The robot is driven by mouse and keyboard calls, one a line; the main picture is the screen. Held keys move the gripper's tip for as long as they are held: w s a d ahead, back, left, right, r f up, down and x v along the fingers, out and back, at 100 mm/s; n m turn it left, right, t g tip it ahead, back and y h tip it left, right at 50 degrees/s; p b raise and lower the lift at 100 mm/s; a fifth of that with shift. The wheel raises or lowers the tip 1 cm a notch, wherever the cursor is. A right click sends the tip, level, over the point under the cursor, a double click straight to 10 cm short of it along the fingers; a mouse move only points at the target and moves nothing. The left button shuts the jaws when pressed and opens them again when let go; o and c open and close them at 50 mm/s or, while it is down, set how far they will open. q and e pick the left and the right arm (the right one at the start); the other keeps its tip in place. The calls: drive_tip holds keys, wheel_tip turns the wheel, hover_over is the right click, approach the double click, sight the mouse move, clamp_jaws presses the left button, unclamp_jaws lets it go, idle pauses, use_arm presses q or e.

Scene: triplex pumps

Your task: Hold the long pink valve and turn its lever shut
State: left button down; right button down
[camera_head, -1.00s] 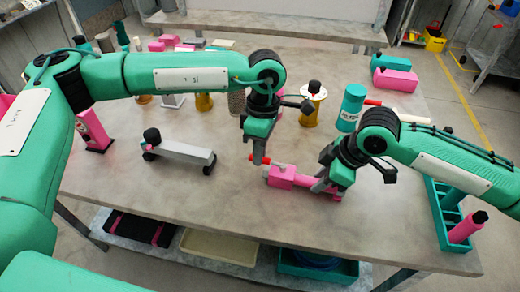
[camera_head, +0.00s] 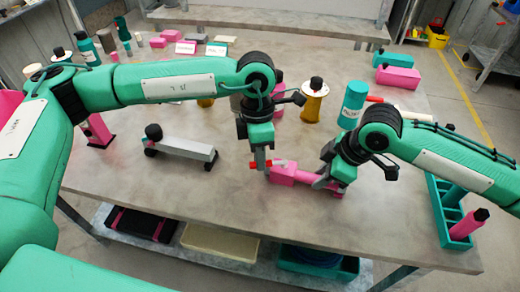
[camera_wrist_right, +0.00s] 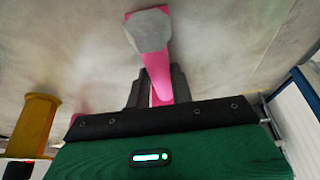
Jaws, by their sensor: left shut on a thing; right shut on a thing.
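The long pink valve (camera_head: 290,175) lies near the front middle of the table, with a blocky pink body and grey ends. My right gripper (camera_head: 328,183) is shut on the valve's right part. In the right wrist view, the valve's pink barrel (camera_wrist_right: 157,70) runs between the fingers (camera_wrist_right: 157,92) and ends in a grey hexagonal piece (camera_wrist_right: 149,22).
A grey bar-shaped part with black fittings (camera_head: 182,149) lies to the left. A teal tray (camera_head: 437,215) is at the right edge. The table front is clear.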

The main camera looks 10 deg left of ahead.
use_arm(q)
drive_tip(key=n, duration=0.1)
drive_tip(key=s+n, duration=0.1)
drive_tip(key=shift+s+d+n, duration=0.2)
drive_tip(key=shift+d+n, duration=0.15)
drive_tip(key=shift+n, duration=0.05)
drive_tip(key=n, duration=0.1)
drive_tip(key=s+d+n+h, duration=0.1)
drive_tip(key=n, duration=0.1)
drive_tip(key=shift+s+d+n+t, duration=0.1)
drive_tip(key=shift+s+n+t, duration=0.1)
drive_tip(key=shift+n+t, duration=0.1)
drive_tip(key=n, duration=0.1)
drive_tip(key=s+d+n, duration=0.1)
drive_tip(key=n, duration=0.1)
drive_tip(key=shift+d+t, duration=0.25)
drive_tip(key=shift+t, duration=0.05)
drive_tip(key=shift+s+d+r+n+t+h, duration=0.15)
drive_tip(key=shift+d+n, duration=0.2)
drive_tip(key=shift+n, duration=0.45)
drive_tip(key=shift+w+d+f+n+t+h, duration=0.15)
drive_tip(key=shift+d+n, duration=0.15)
drive_tip(key=shift+n, duration=0.5)
drive_tip(key=shift+s+r, duration=0.1)
use_arm(e)
drive_tip(key=shift+a, duration=0.1)
use_arm(q)
drive_tip(key=c, duration=1.4)
unclamp_jaws()
drive_tip(key=shift+o, duration=0.2)
